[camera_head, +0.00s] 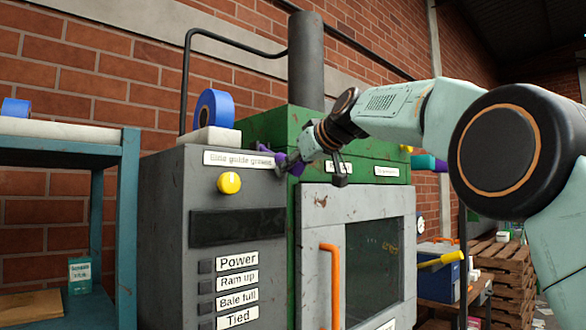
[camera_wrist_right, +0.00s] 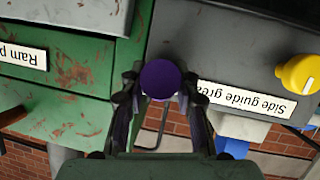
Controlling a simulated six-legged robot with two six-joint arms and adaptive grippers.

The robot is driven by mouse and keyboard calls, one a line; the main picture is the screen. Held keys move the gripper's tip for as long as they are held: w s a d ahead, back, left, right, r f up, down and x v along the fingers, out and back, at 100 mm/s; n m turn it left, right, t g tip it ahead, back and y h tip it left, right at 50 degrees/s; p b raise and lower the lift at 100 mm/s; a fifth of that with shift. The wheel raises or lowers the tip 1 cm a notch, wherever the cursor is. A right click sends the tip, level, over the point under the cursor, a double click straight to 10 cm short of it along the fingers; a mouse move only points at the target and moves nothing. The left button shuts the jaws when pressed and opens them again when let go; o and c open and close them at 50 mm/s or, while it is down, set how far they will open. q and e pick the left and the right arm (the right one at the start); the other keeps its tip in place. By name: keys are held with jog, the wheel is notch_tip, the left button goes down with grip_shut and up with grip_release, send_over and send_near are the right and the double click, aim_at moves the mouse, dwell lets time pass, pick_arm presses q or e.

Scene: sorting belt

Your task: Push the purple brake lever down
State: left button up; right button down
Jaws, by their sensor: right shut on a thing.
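The purple brake lever (camera_head: 292,161) is at the top of the machine, between the grey control panel and the green housing. Its round purple end (camera_wrist_right: 160,80) shows in the right wrist view between the two dark fingers. My right gripper (camera_head: 296,163) reaches in from the right and is shut on the lever. The fingers and wrist hide part of the lever in the head view, and the lower part of it cannot be made out. My left gripper is not in view.
The grey control panel (camera_head: 165,225) carries a yellow knob (camera_head: 229,183) and labelled buttons. The green housing (camera_head: 268,128) has a grey door with an orange handle (camera_head: 330,285). A blue roll (camera_head: 214,110) stands on top of the panel. A teal shelf (camera_head: 128,230) is at left.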

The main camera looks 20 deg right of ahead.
jog(key=shift+r, duration=0.15)
jog(key=c, duration=1.4)
grip_release()
jog(key=o, duration=0.4)
jog(key=shift+w, duration=0.15)
